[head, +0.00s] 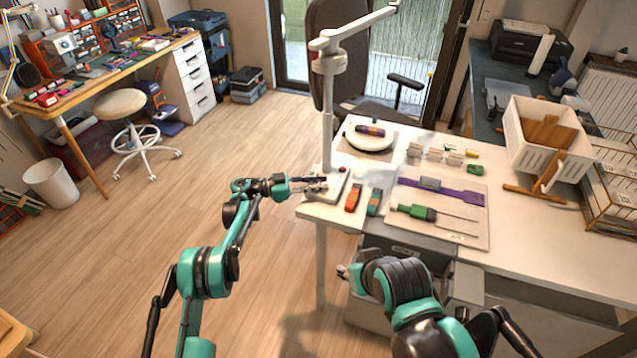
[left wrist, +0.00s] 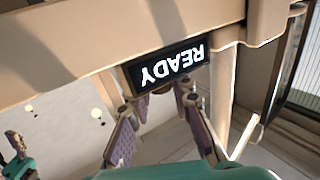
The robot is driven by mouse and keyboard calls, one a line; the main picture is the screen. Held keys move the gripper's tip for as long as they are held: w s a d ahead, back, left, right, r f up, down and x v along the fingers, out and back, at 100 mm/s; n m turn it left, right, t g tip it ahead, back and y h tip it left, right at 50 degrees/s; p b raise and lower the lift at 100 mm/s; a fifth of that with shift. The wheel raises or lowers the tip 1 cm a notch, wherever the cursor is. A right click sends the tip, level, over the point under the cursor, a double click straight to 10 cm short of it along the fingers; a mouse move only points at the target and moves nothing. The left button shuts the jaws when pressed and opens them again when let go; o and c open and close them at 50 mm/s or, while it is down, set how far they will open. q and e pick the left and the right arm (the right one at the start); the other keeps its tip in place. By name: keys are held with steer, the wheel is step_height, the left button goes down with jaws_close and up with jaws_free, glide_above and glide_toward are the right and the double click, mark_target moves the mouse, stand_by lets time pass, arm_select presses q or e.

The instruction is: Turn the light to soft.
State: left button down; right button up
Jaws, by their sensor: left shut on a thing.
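A white lamp stand (head: 328,115) rises from the table's left corner, its jointed arm reaching to the upper right. Its pale base (head: 338,187) carries a small red part. My left gripper (head: 318,184) is at the left side of this base, shut on a small part of it that its fingers mostly hide. In the left wrist view, my padded fingers (left wrist: 163,112) stand just below a dark display (left wrist: 168,68) that reads READY, seen upside down. No light setting can be read.
The white table (head: 545,230) holds an orange tool (head: 353,198), a board with a purple strap (head: 460,193) and a green-handled tool (head: 415,211), and a round disc (head: 370,137). A white crate (head: 547,140) stands at the right.

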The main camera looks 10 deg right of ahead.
arm_select(q)
steer(key=c, duration=1.3)
jaws_free()
steer(key=a, duration=0.8)
steer(key=w+a, duration=0.1)
steer(key=a, duration=0.3)
